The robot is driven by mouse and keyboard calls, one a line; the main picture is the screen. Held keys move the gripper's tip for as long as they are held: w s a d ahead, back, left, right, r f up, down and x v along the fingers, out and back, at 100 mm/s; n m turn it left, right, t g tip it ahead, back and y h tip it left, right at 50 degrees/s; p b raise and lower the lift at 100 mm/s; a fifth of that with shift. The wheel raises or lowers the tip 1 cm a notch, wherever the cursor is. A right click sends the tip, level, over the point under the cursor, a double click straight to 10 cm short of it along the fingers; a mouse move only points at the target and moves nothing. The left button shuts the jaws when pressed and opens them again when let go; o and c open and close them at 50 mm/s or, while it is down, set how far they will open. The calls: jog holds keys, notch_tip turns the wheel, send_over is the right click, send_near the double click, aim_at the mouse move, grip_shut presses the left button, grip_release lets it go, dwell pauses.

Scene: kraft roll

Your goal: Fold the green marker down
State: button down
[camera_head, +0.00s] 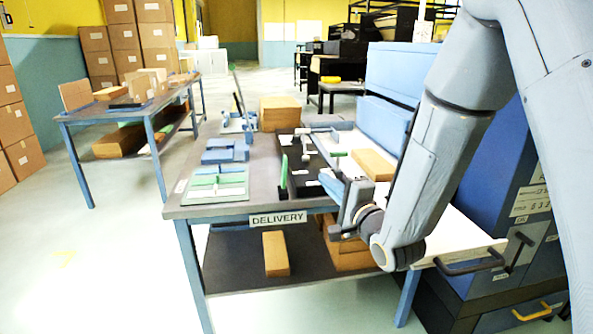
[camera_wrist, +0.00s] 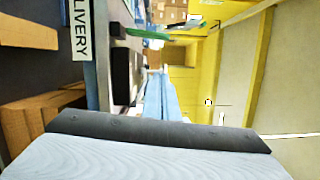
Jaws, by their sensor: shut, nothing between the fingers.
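The green marker (camera_head: 284,171) stands upright on a dark base near the front edge of the delivery table, close to the DELIVERY sign. In the wrist view the scene is turned sideways, and a green strip (camera_wrist: 147,34) sticks out from the table beyond a dark block. My gripper (camera_head: 329,172) is to the right of the marker in the head view, apart from it, low over the table's right part. Its fingers are shut with nothing between them. A grey-blue part of my gripper (camera_wrist: 150,150) fills the bottom of the wrist view.
A green mat (camera_head: 218,185) and blue blocks (camera_head: 225,150) lie left of the marker. A black tray (camera_head: 310,165) with small fittings lies beside it. Cardboard boxes (camera_head: 373,163) and blue cabinets (camera_head: 385,125) stand at right. The left aisle floor is clear.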

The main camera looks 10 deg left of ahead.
aim_at(284, 172)
jog(key=w+a, duration=0.6)
jog(key=a, duration=0.3)
jog(key=shift+w+a+r+p, duration=0.25)
jog(key=shift+a+r+p, duration=0.05)
jog(key=shift+a+p, duration=0.1)
dwell(0.4)
